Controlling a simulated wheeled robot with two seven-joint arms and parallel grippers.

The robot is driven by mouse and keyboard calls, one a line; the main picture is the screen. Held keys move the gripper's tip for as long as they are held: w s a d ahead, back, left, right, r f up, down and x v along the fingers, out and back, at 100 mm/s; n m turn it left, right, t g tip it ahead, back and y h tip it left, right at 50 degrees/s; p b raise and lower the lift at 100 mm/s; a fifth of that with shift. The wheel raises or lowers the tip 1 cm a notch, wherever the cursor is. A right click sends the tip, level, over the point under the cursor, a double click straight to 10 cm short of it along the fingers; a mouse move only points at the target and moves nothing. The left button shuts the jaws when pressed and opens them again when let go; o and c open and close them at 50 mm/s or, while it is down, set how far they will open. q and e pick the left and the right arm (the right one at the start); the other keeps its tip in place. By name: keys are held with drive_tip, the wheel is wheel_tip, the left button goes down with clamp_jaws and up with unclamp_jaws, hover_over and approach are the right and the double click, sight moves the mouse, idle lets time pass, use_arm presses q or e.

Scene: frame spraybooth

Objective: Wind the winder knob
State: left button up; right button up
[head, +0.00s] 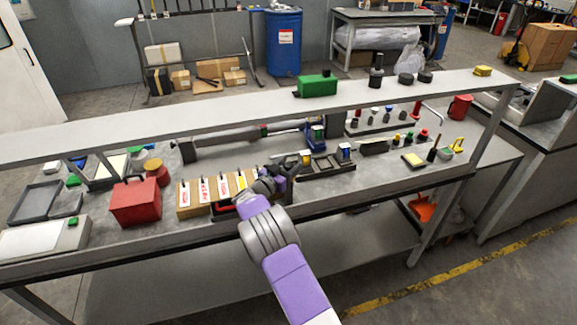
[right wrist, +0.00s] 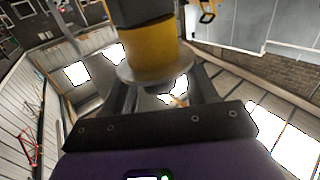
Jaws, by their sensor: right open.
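My right gripper (head: 290,164) reaches over the workbench from the front. Its dark fingers are beside a small fixture with a yellow-banded part (head: 306,156) on the bench. In the right wrist view, a round part with a yellow band, a dark upper section and a grey disc (right wrist: 152,45) stands right in front of the open fingers (right wrist: 168,95). This looks like the winder knob, but I cannot be sure. The disc overlaps the gap between the fingers; I cannot tell whether they touch it. My left gripper is not in view.
The grey workbench (head: 120,240) has a raised shelf (head: 230,108) above it. Left of my gripper are a cardboard box with labelled cards (head: 183,198) and a red box (head: 135,203). Black trays with small parts (head: 330,172) stand to its right. A green box (head: 316,87) is on the shelf.

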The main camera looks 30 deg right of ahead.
drive_tip(key=c, duration=1)
drive_tip(key=shift+f, duration=0.1)
